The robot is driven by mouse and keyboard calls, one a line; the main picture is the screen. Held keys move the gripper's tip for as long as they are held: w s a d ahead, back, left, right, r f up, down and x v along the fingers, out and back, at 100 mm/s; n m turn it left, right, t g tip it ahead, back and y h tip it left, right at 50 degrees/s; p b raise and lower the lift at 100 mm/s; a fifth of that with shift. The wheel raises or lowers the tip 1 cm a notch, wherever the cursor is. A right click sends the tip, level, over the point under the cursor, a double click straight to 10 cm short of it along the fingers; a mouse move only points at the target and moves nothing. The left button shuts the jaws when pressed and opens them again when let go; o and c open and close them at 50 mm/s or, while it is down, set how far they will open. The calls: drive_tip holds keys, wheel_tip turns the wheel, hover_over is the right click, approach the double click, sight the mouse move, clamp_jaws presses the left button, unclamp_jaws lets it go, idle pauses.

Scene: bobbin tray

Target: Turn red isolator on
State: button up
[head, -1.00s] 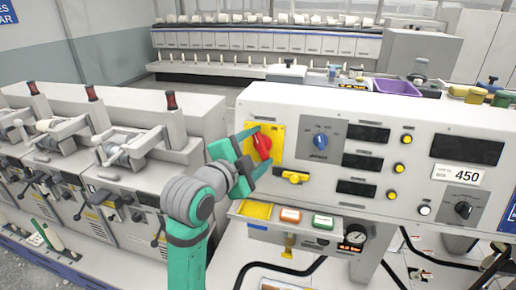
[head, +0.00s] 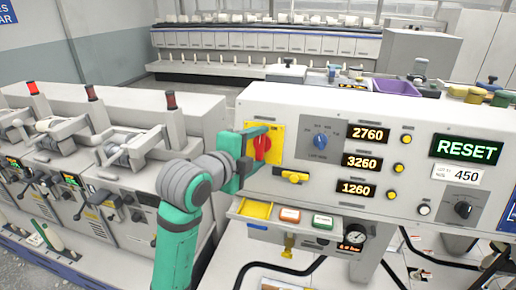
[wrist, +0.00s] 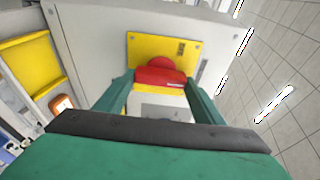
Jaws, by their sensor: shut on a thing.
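The red isolator (head: 263,146) is a red rotary handle on a yellow plate (head: 278,138) at the left end of the grey control panel. Its handle stands roughly upright in the head view. My gripper (head: 258,148) is at the handle with its fingers on either side, shut on it. In the wrist view the red handle (wrist: 160,77) lies between the green fingertips, in front of the yellow plate (wrist: 190,50). The panel displays are lit, showing 2760 (head: 366,134), 3260, 1260 and RESET (head: 467,149).
An open drawer with a yellow tray (head: 256,209) and small boxes is beneath the panel. Grey machines with red lamps (head: 32,88) stand at the left.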

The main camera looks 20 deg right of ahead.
drive_tip(key=shift+s+d, duration=0.1)
drive_tip(key=shift+d, duration=0.05)
drive_tip(key=o, duration=1.1)
drive_tip(key=shift+c, duration=0.2)
drive_tip(key=shift+s+a+r, duration=0.1)
drive_tip(key=shift+s+a, duration=0.05)
drive_tip(key=shift+a, duration=0.15)
drive_tip(key=v, duration=1)
